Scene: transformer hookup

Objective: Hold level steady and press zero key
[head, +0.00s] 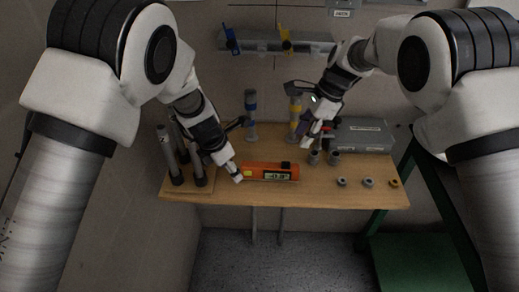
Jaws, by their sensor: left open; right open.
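An orange level (258,171) with a lit digital display (277,176) lies on the wooden table near its front left. A yellow patch shows near its left end, and a dark block sits on its top edge toward the right. The zero key is too small to make out. My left gripper (238,152) is open at the level's left end, one fingertip low by the table; I cannot tell whether it touches the level. My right gripper (308,128) is open above the table behind and right of the level, apart from it.
Dark upright rods (168,155) stand in a wooden base at the left. Banded posts (251,115) stand at the back. A grey case (361,134) sits back right. Grey cylinders (333,158) and small rings (368,182) are at the right. The front middle of the table (300,194) is clear.

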